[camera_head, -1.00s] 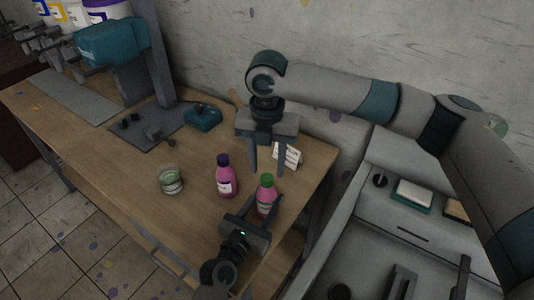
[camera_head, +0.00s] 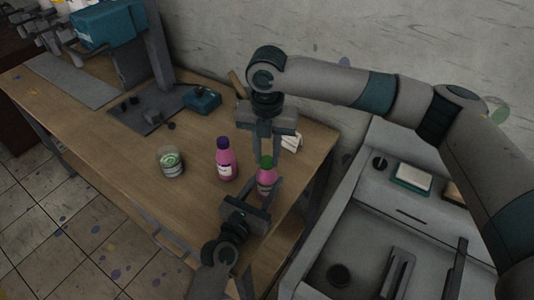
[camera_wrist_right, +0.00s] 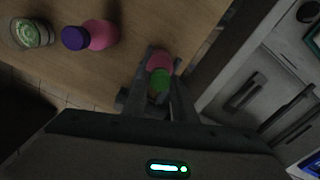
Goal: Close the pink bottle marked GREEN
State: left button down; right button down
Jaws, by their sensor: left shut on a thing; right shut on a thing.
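A pink bottle (camera_head: 266,181) with a green cap (camera_head: 266,162) stands upright at the table's right end. The cap sits on its top; the label is too small to read. My left gripper (camera_head: 262,190), coming from the lower edge, is shut around the bottle's body. My right gripper (camera_head: 268,155) points down from above and is shut on the green cap. The right wrist view shows the green cap (camera_wrist_right: 159,81) between the right fingers, with the pink body (camera_wrist_right: 159,62) behind it. A second pink bottle (camera_head: 226,162) with a purple cap stands to the left.
A glass jar (camera_head: 171,163) stands left of the purple-capped bottle. A small white card (camera_head: 291,143) stands behind the right gripper. A teal-topped device (camera_head: 202,98) is farther back. A sink unit (camera_head: 345,235) adjoins on the right. The table's left front is clear.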

jog(key=m, duration=1.3)
jog(key=shift+m, duration=0.3)
jog(key=m, duration=0.7)
jog(key=shift+f+m, duration=0.1)
jog(key=shift+m, duration=0.2)
jog(key=m, duration=0.6)
jog(key=shift+m, duration=0.3)
jog(key=c, duration=1.4)
grip_release()
jog(key=shift+o, duration=0.2)
notch_tip(320, 180, up, 12)
